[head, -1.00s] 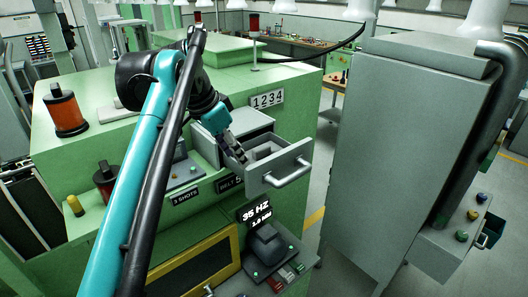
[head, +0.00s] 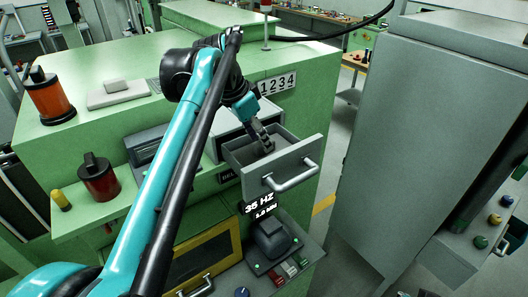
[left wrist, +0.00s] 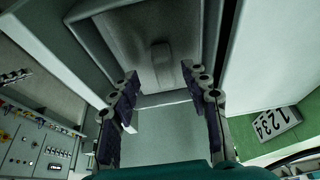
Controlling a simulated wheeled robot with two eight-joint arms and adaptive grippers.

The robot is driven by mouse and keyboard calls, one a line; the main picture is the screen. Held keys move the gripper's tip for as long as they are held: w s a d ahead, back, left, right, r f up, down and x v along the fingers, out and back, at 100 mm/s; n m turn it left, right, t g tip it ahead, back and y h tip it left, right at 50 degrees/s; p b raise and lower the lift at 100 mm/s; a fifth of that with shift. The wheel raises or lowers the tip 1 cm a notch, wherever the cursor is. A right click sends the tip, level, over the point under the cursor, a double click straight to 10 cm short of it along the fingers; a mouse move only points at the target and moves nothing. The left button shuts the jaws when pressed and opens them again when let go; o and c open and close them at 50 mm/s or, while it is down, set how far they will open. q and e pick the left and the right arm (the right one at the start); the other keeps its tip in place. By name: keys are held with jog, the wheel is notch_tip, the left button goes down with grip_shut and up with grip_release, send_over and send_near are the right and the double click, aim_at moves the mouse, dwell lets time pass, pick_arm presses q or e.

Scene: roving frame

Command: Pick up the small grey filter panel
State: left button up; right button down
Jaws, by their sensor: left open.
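The open grey drawer (head: 307,149) sticks out from the front of a green machine. My left gripper (head: 267,146) reaches into or just above it, with its fingers pointing down. In the left wrist view my left gripper (left wrist: 160,72) is open and empty, its two fingers apart. Beyond the fingertips lies a grey panel (left wrist: 135,45) with a raised grip (left wrist: 161,55) at its middle, which looks like the small filter panel inside the drawer. The grip lines up between the fingers, apart from both. In the head view I cannot make out the panel. My right gripper is not in view.
A dark red cylinder (head: 98,180) stands lower left. A tall grey cabinet (head: 430,130) stands right of the drawer, with a floor gap between.

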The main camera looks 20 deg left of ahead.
pick_arm(q)
jog(key=w+f, duration=0.2)
jog(key=f, duration=0.1)
jog(key=shift+w+d, duration=0.1)
jog(key=shift+d, duration=0.1)
jog(key=shift+s+r, duration=0.2)
jog(key=shift+s, duration=0.3)
jog(key=c, duration=0.4)
jog(key=shift+w, duration=0.2)
grip_shut()
